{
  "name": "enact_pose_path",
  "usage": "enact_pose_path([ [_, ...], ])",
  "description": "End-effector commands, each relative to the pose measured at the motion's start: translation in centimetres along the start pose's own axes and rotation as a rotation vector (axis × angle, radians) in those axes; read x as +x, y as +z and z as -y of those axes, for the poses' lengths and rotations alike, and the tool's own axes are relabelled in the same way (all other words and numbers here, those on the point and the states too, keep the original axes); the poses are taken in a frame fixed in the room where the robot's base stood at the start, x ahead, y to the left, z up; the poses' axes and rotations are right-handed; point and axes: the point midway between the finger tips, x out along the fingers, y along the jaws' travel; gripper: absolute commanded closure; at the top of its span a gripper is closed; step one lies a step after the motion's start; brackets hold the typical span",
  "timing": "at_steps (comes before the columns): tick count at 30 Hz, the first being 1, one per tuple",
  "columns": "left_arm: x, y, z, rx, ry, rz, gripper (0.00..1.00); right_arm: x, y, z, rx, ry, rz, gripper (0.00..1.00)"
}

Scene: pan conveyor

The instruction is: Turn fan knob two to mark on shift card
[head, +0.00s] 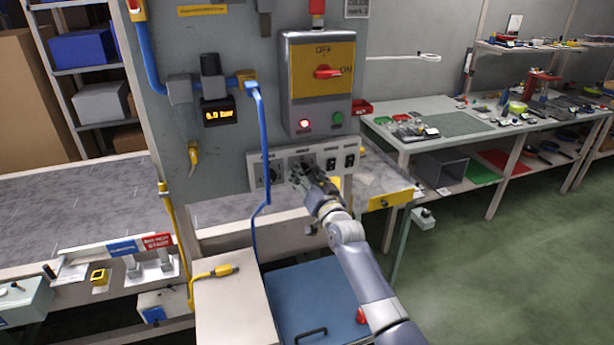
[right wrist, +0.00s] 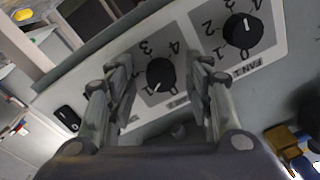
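The left knob (head: 272,175), marked FAN 1, also shows in the right wrist view (right wrist: 243,30). My right gripper (head: 303,177) is in front of the knob beside it. In the right wrist view its open fingers (right wrist: 162,78) are on both sides of that black knob (right wrist: 160,74), with gaps visible; contact cannot be told. A card (head: 357,8) is cut off at the top. My left gripper is not in view.
A switch box (head: 318,80) with a red handle is above the panel, beside a blue hose (head: 262,130). Small black switches (head: 349,160) are right of the knobs. A grey bench (head: 225,210) and a blue cabinet top (head: 315,290) are below.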

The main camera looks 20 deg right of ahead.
Motion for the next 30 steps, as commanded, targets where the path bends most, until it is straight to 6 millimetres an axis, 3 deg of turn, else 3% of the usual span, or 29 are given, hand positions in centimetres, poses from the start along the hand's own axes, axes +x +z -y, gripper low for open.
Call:
enact_pose_path([
  [10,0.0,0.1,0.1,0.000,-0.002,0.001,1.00,-1.6,0.0,0.0,0.000,-0.001,-0.001,0.53],
  [24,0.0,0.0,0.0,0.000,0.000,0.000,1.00,-9.4,0.1,-0.1,0.000,0.001,0.000,0.53],
  [30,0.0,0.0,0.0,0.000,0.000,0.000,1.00,-11.5,0.1,-0.1,-0.001,0.001,0.001,0.53],
])
